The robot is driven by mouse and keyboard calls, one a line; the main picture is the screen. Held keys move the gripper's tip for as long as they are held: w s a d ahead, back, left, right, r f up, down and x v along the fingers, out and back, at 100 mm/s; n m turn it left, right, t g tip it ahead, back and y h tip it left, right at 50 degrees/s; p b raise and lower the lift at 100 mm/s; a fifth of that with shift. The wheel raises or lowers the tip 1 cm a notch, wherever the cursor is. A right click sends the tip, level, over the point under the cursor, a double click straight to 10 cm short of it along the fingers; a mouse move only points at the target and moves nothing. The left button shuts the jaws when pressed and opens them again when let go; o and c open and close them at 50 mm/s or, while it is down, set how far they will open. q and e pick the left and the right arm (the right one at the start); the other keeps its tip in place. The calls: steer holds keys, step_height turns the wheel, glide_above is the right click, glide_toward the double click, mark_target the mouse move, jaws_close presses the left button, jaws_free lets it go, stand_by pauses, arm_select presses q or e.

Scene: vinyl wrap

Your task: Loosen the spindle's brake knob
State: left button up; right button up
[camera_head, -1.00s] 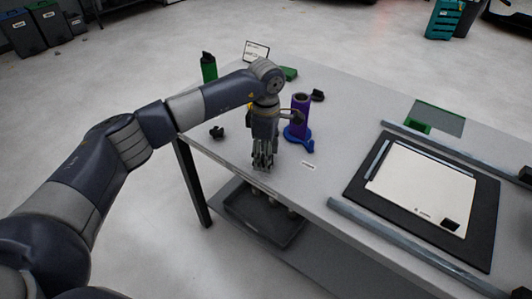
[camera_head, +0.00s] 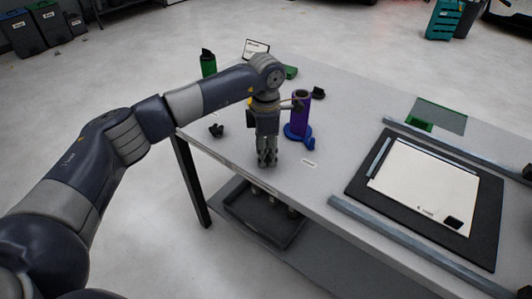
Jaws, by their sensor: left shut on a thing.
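The spindle is most likely the upright purple roll (camera_head: 302,115) on a blue base (camera_head: 308,142), near the left part of the table. My left gripper (camera_head: 267,161) points down in front of the roll and to its left, close to the table's front edge. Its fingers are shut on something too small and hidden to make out. The fingers show apart from the purple roll and blue base. I cannot pick out the brake knob for certain. My right gripper is not in view.
A small black part (camera_head: 216,130) lies left of my gripper on the table (camera_head: 340,120). A green bottle (camera_head: 208,65) and a white sign (camera_head: 256,49) stand behind. A black mat with a white panel (camera_head: 425,190) lies at right. A dark tray (camera_head: 265,222) sits below the tabletop.

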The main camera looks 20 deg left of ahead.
arm_select(q)
steer(key=n+b, duration=0.1)
steer(key=n, duration=0.3)
steer(key=shift+n, duration=0.3)
steer(key=n+b, duration=0.1)
steer(key=n, duration=0.4)
steer(key=shift+n, duration=0.3)
steer(key=n, duration=0.9)
steer(key=shift+n, duration=0.4)
steer(key=o, duration=1.1)
steer(key=shift+r, duration=0.2)
step_height(320, 180, up, 12)
steer(key=shift+f, duration=0.15)
